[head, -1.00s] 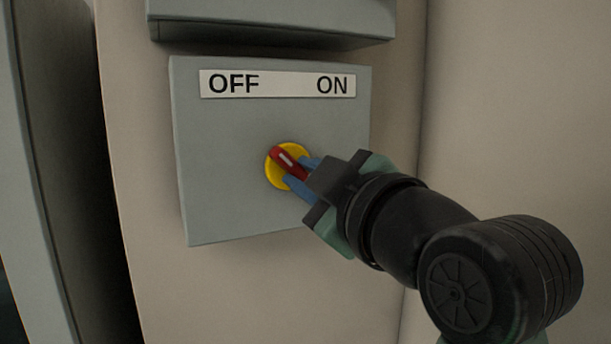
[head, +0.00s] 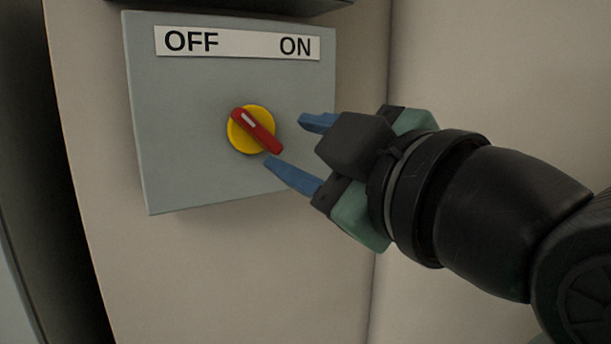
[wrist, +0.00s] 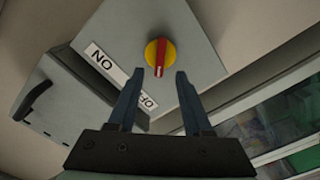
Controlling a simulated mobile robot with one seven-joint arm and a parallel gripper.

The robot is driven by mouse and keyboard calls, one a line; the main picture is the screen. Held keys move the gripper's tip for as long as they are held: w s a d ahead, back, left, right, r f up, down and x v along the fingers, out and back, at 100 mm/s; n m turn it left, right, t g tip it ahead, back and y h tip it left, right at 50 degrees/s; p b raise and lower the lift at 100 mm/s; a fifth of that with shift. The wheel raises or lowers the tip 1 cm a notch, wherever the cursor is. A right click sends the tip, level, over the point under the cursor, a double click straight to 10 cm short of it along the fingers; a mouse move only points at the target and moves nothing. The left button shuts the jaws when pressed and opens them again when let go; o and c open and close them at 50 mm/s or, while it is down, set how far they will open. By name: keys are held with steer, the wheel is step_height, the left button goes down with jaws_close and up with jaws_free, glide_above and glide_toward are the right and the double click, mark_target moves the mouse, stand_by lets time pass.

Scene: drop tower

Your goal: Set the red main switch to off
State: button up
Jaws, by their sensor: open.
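The red main switch (head: 257,131) is a red handle on a yellow round base, on the front of a grey box (head: 185,150). The handle is tilted, its white-marked end up and left towards the word OFF on the label (head: 237,43). In the wrist view the handle (wrist: 160,57) stands nearly upright in the picture, with its white mark at the lower end. My gripper (head: 284,139) is open and empty, to the right of the handle and apart from it. Its blue fingers are spread wide; they also show in the wrist view (wrist: 160,73).
Another grey box sits just above the switch box; in the wrist view it has a dark handle (wrist: 33,100). A pale wall (head: 470,60) stands to the right. A window or opening (wrist: 275,125) shows at the right of the wrist view.

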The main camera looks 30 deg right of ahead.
steer(key=s+b, duration=0.1)
steer(key=s, duration=0.4)
steer(key=shift+s, duration=0.35)
steer(key=shift+w, duration=0.1)
steer(key=w+a+r+m+t, duration=0.4)
steer(key=w+a+m+t, duration=0.15)
steer(key=a, duration=0.35)
steer(key=s+a+r+m+t, duration=0.2)
steer(key=s+a+m+t, duration=0.2)
steer(key=a, duration=0.4)
steer(key=shift+s+h, duration=0.2)
steer(key=shift+h, duration=0.1)
steer(key=shift+o, duration=0.2)
stand_by(0.5)
